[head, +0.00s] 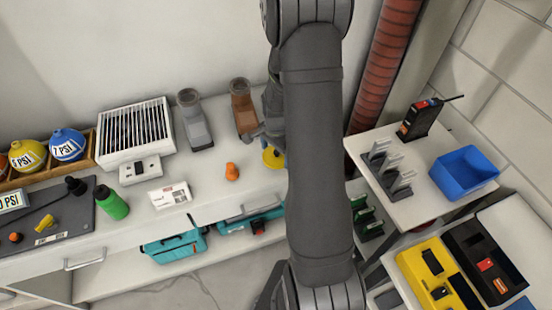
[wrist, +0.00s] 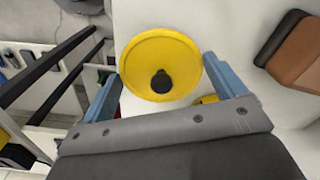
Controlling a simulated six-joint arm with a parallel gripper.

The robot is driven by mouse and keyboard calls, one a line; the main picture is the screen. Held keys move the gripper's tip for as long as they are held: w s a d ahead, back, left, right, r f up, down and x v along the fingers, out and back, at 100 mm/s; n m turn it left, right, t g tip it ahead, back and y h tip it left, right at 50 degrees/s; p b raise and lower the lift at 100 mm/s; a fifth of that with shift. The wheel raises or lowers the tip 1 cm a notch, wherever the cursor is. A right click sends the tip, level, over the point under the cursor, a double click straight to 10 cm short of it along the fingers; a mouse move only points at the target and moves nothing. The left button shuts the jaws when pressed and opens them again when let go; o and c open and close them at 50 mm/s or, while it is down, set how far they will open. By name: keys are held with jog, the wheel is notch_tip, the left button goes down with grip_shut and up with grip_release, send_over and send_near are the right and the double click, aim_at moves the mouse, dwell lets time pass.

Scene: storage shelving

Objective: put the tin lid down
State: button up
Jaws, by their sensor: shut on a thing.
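In the head view the lid (head: 272,157) shows at the right part of the white counter, partly hidden by my arm. Whether it touches the counter I cannot tell. A small yellow thing (wrist: 207,99) shows beside the right finger in the wrist view, mostly hidden.
An orange object (head: 232,172) stands left of the lid on the counter (head: 225,205). A brown scoop-like container (head: 243,110) and a grey one (head: 195,125) stand behind. A side table with a blue bin (head: 464,174) is at right. Free counter lies around the orange object.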

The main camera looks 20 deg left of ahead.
aim_at(276, 157)
jog(key=shift+f, duration=1.8)
jog(key=shift+f, duration=0.15)
jog(key=o, duration=0.7)
notch_tip(276, 157, up, 12)
jog(key=shift+r, duration=0.2)
jog(key=shift+f, duration=0.15)
notch_tip(276, 157, down, 12)
